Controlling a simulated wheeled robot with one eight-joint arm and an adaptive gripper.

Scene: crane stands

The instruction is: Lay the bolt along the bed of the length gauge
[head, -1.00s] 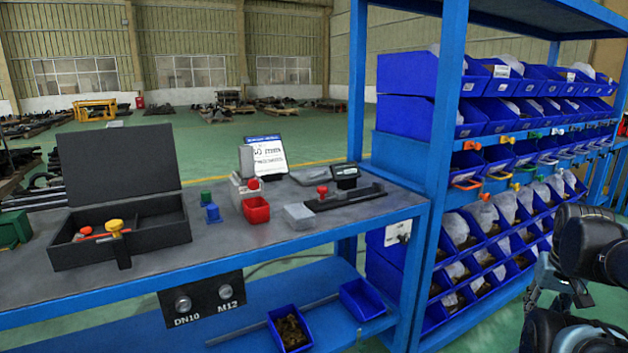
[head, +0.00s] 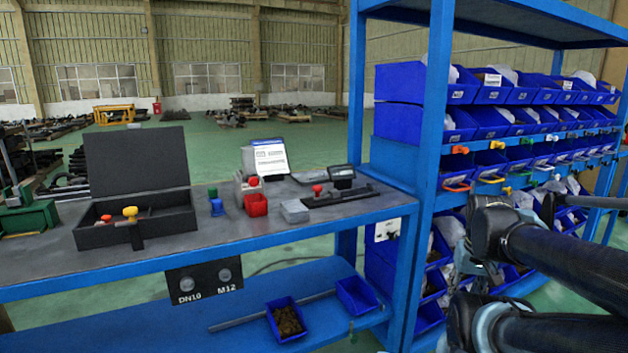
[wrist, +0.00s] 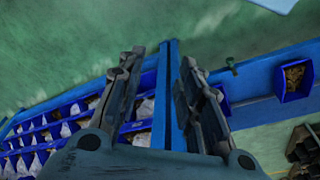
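The length gauge (head: 340,194) lies at the right end of the bench top in the head view. It is a long black bed with a red knob and a small dark display (head: 341,174). Its bed looks bare. I cannot make out a bolt in any view. My gripper (wrist: 162,62) is open in the wrist view, with nothing visible between its fingers. It points down over a blue frame rail and the floor, away from the gauge. In the head view my arm reaches in from the right, beside the bin rack.
A blue rack (head: 434,130) with several part bins stands right of the bench. On the bench are a black open case (head: 170,218), a red bin (head: 256,205), a grey block (head: 295,211) and a label stand (head: 268,157). A bin of brown parts (head: 286,320) sits on the lower shelf.

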